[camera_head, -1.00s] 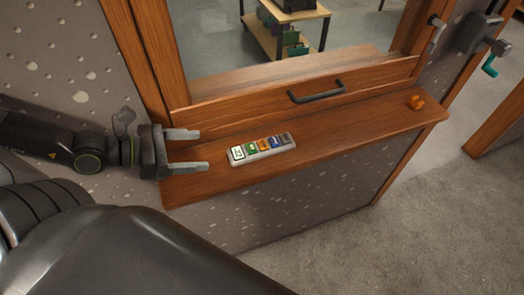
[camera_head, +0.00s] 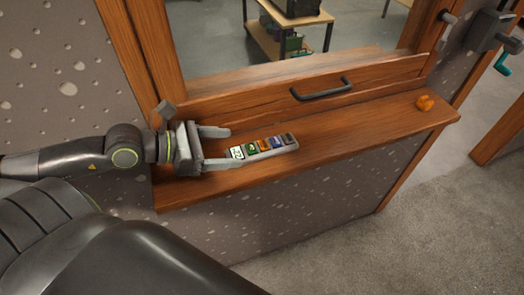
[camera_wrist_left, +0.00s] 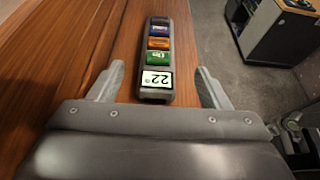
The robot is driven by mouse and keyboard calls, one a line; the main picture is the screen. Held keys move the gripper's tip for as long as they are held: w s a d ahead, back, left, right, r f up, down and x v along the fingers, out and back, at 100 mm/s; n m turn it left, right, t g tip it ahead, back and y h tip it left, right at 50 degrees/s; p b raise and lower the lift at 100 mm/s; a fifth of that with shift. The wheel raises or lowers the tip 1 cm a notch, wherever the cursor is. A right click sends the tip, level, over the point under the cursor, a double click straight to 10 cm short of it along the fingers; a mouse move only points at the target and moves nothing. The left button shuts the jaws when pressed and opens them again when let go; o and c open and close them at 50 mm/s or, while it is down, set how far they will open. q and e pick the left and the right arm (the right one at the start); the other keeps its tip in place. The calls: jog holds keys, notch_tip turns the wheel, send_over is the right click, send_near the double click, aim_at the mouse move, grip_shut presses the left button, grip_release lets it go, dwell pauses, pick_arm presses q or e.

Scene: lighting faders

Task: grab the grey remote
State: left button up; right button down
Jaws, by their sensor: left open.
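My left gripper (camera_head: 222,148) is open, with one finger on each side of the remote's near end. In the left wrist view the fingers (camera_wrist_left: 158,78) stand apart from the remote with a gap on both sides. My right gripper is not in view.
The wooden sill (camera_head: 340,130) runs under a window with a dark handle (camera_head: 321,90). A grey fixture with a teal handle (camera_head: 506,62) is on the wall at the right.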

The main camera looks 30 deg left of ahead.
aim_at(249, 148)
pick_arm(q)
jog(key=shift+b+x, duration=0.45)
jog(key=shift+x, duration=3)
jog(key=shift+a+f, duration=0.15)
jog(key=c, duration=1.1)
